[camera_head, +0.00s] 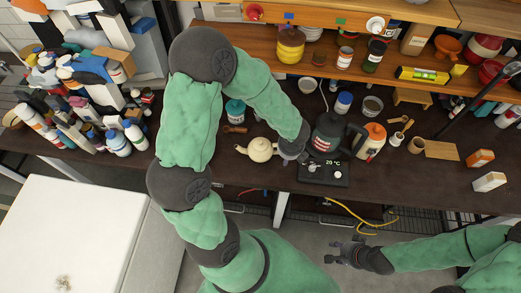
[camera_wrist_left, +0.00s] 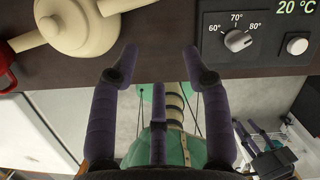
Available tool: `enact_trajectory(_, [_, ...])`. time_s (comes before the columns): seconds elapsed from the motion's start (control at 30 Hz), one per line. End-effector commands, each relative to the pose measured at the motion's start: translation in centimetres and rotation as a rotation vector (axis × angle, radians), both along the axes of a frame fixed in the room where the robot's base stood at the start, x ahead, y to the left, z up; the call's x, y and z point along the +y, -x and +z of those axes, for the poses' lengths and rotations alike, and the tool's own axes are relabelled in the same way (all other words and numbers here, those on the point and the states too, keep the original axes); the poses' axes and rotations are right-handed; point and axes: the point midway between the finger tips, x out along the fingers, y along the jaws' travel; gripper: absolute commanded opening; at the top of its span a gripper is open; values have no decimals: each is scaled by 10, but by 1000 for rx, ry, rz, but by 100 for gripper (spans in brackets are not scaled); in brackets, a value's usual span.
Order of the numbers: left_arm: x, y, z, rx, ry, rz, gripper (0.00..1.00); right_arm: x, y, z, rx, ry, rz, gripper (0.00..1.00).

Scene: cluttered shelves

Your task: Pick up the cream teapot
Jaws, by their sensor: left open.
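The cream teapot (camera_head: 261,150) sits on the dark counter near its front edge, with its spout to the left. In the left wrist view, the teapot (camera_wrist_left: 80,28) is at the upper left, partly cut off by the frame. My left gripper (camera_head: 294,155) is just right of the teapot in the head view. Its fingers (camera_wrist_left: 157,60) are spread apart with nothing between them, beside the teapot and over the counter edge. My right gripper (camera_head: 340,251) is open and empty, low in front of the counter.
An orange-topped jug (camera_head: 371,141) is farther right. A red object (camera_wrist_left: 5,70) is left of the teapot. Shelves with bowls and jars (camera_head: 290,46) run behind.

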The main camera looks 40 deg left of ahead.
Motion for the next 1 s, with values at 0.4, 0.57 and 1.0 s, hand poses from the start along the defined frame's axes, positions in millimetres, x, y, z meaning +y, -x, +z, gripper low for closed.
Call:
enact_trajectory(0.4, [31,-32,5,-60,-166,-200,48,0,0,-12,0,0,0,40])
enact_trajectory(0.57, [36,-38,-13,-61,-165,-199,48,0,0,-18,0,0,0,40])
enact_trajectory(1.0, [37,-50,-56,-61,-163,-197,48,0,0,-33,0,0,0,40])
